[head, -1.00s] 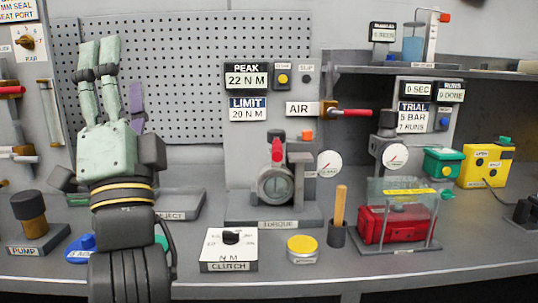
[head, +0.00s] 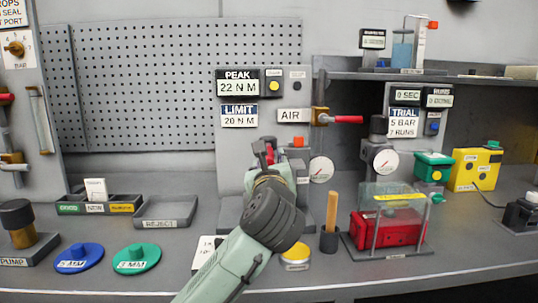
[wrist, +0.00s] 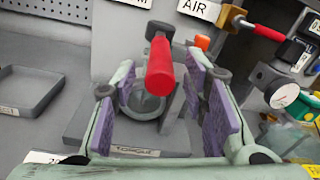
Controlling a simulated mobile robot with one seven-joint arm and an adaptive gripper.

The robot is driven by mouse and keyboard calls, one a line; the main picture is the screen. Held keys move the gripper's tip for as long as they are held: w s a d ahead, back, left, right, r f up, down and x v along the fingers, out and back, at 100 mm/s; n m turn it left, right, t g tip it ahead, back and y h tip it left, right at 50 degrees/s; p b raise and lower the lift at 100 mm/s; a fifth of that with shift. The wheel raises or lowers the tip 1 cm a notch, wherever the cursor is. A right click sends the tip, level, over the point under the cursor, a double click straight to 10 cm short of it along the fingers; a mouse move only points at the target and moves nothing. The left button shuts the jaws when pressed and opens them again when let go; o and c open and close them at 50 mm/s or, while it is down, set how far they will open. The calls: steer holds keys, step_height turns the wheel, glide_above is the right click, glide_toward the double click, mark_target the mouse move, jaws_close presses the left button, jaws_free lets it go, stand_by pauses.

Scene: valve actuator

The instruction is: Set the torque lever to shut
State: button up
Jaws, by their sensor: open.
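The torque lever (wrist: 160,68) has a red handle on a dark pivot, above the round grey valve body (wrist: 146,102) of the torque stand. In the wrist view its handle points towards the camera, between the two purple finger pads, with gaps on both sides. My gripper (wrist: 163,88) is open around the handle and not closed on it. In the head view my gripper (head: 272,160) is in front of the torque stand and hides most of it. Only a little of the red handle shows there.
The AIR valve's red handle (head: 346,119) sticks out to the right of the stand. A pressure gauge (head: 321,169), a wooden-handled tool in a cup (head: 332,212) and a red case under a clear cover (head: 392,228) stand at right. The reject tray (head: 166,211) is at left.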

steer(key=shift+w+p, duration=0.4)
steer(key=shift+w, duration=1.65)
steer(key=shift+c, duration=0.4)
jaws_close()
